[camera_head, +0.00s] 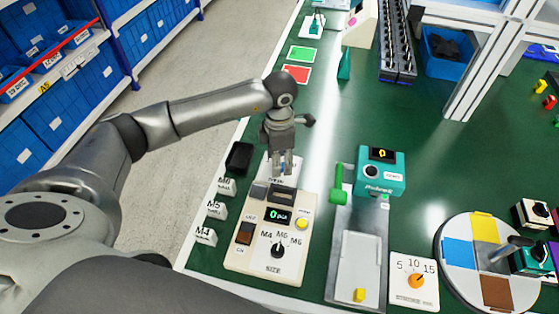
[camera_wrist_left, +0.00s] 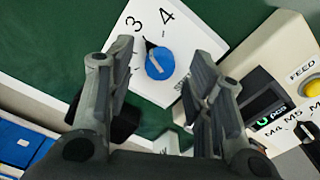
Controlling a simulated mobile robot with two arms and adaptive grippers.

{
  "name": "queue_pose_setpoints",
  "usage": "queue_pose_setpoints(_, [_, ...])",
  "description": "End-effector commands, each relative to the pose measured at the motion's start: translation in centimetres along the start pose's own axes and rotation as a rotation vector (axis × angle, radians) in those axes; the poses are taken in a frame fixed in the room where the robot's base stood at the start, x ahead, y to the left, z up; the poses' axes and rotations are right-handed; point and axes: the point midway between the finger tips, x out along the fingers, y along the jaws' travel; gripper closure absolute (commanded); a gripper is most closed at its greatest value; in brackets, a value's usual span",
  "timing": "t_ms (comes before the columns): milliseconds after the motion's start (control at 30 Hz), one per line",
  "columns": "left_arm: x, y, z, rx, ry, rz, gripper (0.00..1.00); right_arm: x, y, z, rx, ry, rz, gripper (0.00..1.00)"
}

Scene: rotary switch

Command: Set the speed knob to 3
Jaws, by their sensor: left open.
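The speed knob (camera_wrist_left: 160,63) is blue and sits on a white panel (camera_wrist_left: 195,38), with 3 and 4 printed beyond it in the left wrist view. Its dark pointer tip leans up-left, roughly toward the 3. Other numbers are hidden. My left gripper (camera_wrist_left: 160,92) is open, with one finger on each side of the knob in that view; I see no contact. In the head view my left gripper (camera_head: 284,168) points down over the panel and hides most of it. My right gripper is not in view.
A cream feeder box (camera_head: 262,266) with display, yellow button and black dial stands just in front. A black box (camera_head: 239,157) and label cards (camera_head: 214,210) lie left. A green-handled fixture (camera_head: 338,193) and teal counter (camera_head: 380,172) stand right.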

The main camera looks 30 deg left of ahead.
Motion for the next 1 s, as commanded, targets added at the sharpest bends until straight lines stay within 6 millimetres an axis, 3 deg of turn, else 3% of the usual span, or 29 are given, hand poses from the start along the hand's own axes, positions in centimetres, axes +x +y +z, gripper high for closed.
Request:
queue_pose_setpoints(300, [-6.8, 0.1, 0.1, 0.000, -0.004, 0.005, 0.52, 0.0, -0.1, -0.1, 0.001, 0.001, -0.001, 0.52])
queue_pose_setpoints(500, [-9.8, 0.1, 0.0, 0.000, -0.002, 0.002, 0.52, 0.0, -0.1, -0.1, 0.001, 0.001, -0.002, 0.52])
queue_pose_setpoints(700, [-10.8, 0.0, 0.0, 0.000, -0.001, 0.001, 0.52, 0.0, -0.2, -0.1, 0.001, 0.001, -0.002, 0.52])
queue_pose_setpoints(1000, [-10.8, 0.0, 0.0, 0.000, -0.001, 0.001, 0.52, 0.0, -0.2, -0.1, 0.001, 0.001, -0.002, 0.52])
